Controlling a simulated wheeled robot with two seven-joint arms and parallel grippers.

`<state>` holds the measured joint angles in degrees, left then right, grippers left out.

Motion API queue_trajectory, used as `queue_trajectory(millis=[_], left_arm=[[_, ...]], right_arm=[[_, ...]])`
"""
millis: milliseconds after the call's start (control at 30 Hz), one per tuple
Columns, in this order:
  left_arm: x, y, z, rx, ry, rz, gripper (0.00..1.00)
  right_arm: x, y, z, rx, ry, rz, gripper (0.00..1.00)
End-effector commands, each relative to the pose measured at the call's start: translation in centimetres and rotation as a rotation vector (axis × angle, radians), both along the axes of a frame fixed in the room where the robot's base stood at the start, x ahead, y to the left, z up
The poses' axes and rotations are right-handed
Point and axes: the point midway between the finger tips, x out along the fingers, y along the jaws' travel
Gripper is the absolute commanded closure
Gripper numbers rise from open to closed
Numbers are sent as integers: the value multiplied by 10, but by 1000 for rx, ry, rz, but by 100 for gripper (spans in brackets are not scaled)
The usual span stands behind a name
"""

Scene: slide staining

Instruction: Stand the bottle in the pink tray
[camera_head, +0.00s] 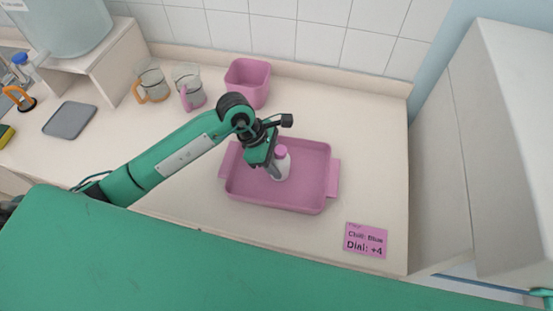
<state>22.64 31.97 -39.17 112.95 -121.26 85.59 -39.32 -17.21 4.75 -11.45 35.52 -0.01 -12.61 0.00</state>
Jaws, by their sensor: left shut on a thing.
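The pink tray (310,180) lies on the counter, with a handle at each side. The bottle (281,165), white with a pink cap, is upright over the left half of the tray's inside. My left gripper (274,169) reaches in from the left and is shut on the bottle. Part of the bottle is hidden by the gripper. I cannot tell whether its base touches the tray floor. My right gripper is not in view.
A pink square container (248,80) stands behind the tray, beside two clear jugs (188,86) with handles. A pink note (366,240) lies at the front right. A grey mat (70,120) lies at the left. The counter right of the tray is clear.

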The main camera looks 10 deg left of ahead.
Motion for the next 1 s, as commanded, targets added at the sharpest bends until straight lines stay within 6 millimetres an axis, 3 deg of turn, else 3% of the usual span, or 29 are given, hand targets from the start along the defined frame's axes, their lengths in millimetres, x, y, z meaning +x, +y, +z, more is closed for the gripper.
queue_trajectory(millis=[33, 133, 533, 1000], left_arm=[[0, 0, -1, 0, 0, 0, 50], [0, 0, -1, 0, 0, 0, 32], [1, 3, 5, 1, -3, 1, 32], [0, 47, 85, 3, -5, 1, 32]], right_arm=[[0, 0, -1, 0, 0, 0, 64], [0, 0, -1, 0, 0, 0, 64], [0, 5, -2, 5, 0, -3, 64], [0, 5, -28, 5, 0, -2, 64]])
